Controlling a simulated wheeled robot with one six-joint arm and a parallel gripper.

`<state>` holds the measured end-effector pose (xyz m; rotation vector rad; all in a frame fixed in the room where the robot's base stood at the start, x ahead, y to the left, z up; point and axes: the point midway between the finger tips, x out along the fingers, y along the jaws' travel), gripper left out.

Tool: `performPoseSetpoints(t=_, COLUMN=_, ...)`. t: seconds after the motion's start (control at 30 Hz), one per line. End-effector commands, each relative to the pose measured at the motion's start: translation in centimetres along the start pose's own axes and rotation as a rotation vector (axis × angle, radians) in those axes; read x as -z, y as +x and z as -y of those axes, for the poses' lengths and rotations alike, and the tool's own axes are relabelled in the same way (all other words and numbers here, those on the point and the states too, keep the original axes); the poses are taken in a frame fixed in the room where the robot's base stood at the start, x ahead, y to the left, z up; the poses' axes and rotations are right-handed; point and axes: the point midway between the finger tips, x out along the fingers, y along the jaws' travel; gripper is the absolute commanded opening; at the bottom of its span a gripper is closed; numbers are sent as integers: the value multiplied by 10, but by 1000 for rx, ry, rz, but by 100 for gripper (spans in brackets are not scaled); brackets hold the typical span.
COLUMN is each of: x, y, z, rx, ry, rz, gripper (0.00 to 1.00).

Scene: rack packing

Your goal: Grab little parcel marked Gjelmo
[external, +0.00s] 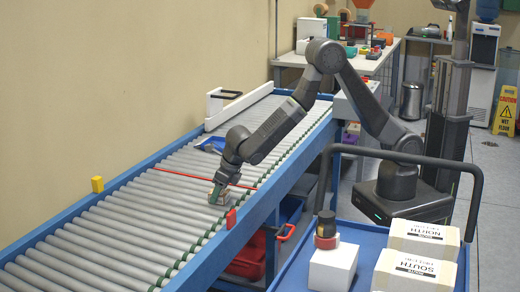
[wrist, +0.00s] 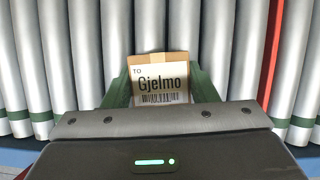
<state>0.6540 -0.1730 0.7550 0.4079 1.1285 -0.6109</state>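The little parcel (wrist: 163,84) is a small brown box with a white label reading "TO Gjelmo" above a barcode. In the wrist view it sits between the two green fingers of my gripper (wrist: 161,91), which lie close against its left and right sides with no clear gap. In the external view my gripper (external: 219,190) points down at the conveyor, with the parcel (external: 220,199) low between its fingers, at or just above the rollers. The parcel's lower part is hidden by the gripper body in the wrist view.
The roller conveyor (external: 127,216) has blue side rails and a red line across it. A blue cart (external: 372,240) at right carries two labelled cartons (external: 413,272) and a white box (external: 332,268).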

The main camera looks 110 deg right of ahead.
Motion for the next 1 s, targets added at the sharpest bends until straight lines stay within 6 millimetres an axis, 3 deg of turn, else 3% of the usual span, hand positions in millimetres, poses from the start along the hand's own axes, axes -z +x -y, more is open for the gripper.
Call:
performPoseSetpoints(t=0.07, x=0, y=0, z=0, rx=0, ry=0, rz=0, gripper=29)
performPoseSetpoints(t=0.37, x=-2, y=-4, z=0, rx=-1, ry=1, rz=2, gripper=29)
performPoseSetpoints(t=0.8, x=-32, y=-77, z=0, rx=-2, ry=1, rz=3, gripper=29)
performPoseSetpoints(t=1.0, x=-38, y=-92, z=0, rx=-1, ry=0, rz=1, gripper=29)
